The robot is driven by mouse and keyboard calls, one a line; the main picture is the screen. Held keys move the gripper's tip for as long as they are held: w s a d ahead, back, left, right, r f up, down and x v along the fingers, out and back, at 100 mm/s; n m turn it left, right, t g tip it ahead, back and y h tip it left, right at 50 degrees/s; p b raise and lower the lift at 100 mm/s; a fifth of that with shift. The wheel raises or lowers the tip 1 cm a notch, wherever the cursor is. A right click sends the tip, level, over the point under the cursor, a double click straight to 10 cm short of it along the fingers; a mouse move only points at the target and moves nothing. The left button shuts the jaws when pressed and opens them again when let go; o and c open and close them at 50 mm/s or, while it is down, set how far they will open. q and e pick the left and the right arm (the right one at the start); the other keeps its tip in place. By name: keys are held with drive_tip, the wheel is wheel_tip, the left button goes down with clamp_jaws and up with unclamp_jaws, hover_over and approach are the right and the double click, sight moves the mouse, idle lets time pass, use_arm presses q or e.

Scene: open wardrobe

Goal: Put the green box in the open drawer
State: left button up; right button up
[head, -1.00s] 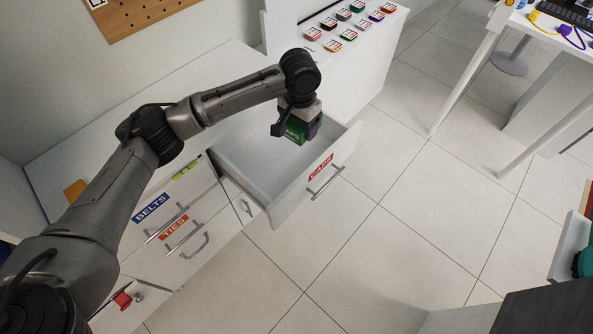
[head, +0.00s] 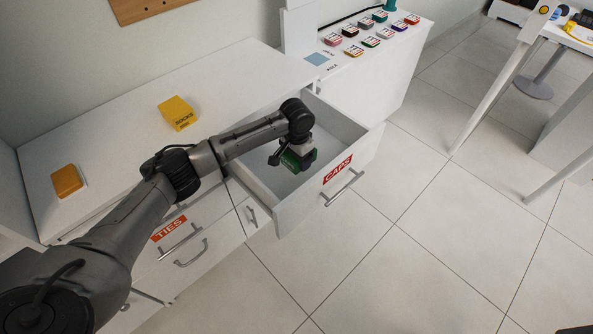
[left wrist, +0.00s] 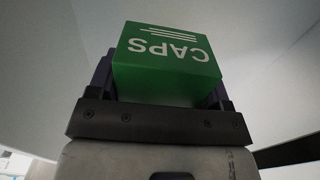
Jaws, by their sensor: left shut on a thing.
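The green box (head: 291,161), marked CAPS, is in the jaws of my left gripper (head: 297,160). In the left wrist view the green box (left wrist: 167,62) sits between the two dark fingers, its lettering upside down. The open drawer (head: 340,180), with a red CAPS label and a metal handle, is pulled out of the white cabinet. My left gripper points down over the drawer's inside, within its walls as seen from above. I cannot tell whether the box touches the drawer floor. The drawer looks otherwise empty. My right gripper is not in view.
A yellow SOCKS box (head: 178,113) and an orange box (head: 67,181) lie on the white cabinet top (head: 120,130). Several small coloured boxes stand on the counter behind the drawer. A TIES drawer (head: 170,228) is left of the open one.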

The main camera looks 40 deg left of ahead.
use_arm(q)
wheel_tip(320, 180, down, 6)
drive_tip(key=b, duration=0.3)
drive_tip(key=shift+f, duration=0.1)
drive_tip(key=o, duration=1)
drive_tip(key=shift+f, duration=0.1)
drive_tip(key=shift+c, duration=0.2)
wheel_tip(320, 180, up, 11)
drive_tip(key=p, duration=0.5)
drive_tip(key=shift+r+p, duration=0.35)
drive_tip(key=shift+r, duration=0.35)
